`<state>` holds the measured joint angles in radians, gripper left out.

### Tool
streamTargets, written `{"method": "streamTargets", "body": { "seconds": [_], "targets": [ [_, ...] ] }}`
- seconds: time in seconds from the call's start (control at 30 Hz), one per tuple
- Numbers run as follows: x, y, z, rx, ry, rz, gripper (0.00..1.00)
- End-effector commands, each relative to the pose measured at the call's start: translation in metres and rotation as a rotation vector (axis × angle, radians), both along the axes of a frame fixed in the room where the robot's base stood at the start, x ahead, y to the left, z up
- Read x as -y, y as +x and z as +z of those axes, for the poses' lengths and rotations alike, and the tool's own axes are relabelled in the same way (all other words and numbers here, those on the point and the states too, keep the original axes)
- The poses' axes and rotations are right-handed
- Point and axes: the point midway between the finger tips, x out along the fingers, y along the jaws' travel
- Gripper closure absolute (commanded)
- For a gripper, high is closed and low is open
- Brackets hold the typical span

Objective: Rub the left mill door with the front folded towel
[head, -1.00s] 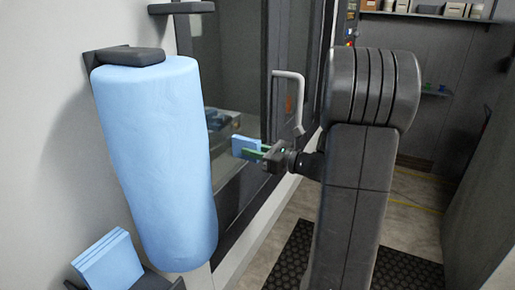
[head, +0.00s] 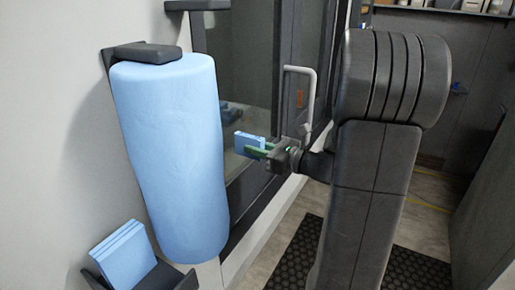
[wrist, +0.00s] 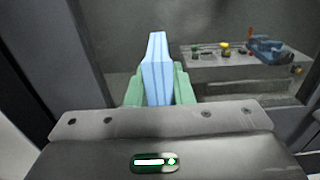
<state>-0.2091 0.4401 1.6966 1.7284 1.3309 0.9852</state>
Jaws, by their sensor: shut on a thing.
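A light blue folded towel (head: 246,145) is held upright between the green fingers of my gripper (head: 262,150). In the wrist view the towel (wrist: 157,72) stands edge-on between the fingers (wrist: 159,90). The mill door (head: 252,60), a large glass pane in a dark frame, is beyond the towel. A light grey bar handle (head: 313,90) is on the right of the pane. In the wrist view the glass (wrist: 130,30) lies in front of the towel; I cannot tell whether they touch.
A big blue roll (head: 170,160) hangs on a dark wall bracket (head: 148,53) at left. Several folded blue towels (head: 122,258) stand in a holder below it. Through the glass, a bench (wrist: 235,65) carries a blue vice (wrist: 265,50). A dark floor mat (head: 400,270) lies at right.

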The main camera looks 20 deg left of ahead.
Motion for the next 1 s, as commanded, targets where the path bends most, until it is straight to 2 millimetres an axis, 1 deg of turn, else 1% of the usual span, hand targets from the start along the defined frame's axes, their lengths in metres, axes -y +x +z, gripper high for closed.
{"method": "streamTargets", "body": {
  "seconds": [0.17, 0.5, 0.67, 1.0],
  "targets": [
    [0.001, 0.006, 0.001, 0.0, 0.0, -0.001, 0.97],
    [0.002, 0.036, 0.001, -0.001, 0.0, -0.002, 0.97],
    [0.002, 0.041, 0.0, -0.001, 0.0, -0.002, 0.97],
    [0.002, 0.07, 0.001, 0.0, -0.001, -0.002, 0.97]
  ]
}}
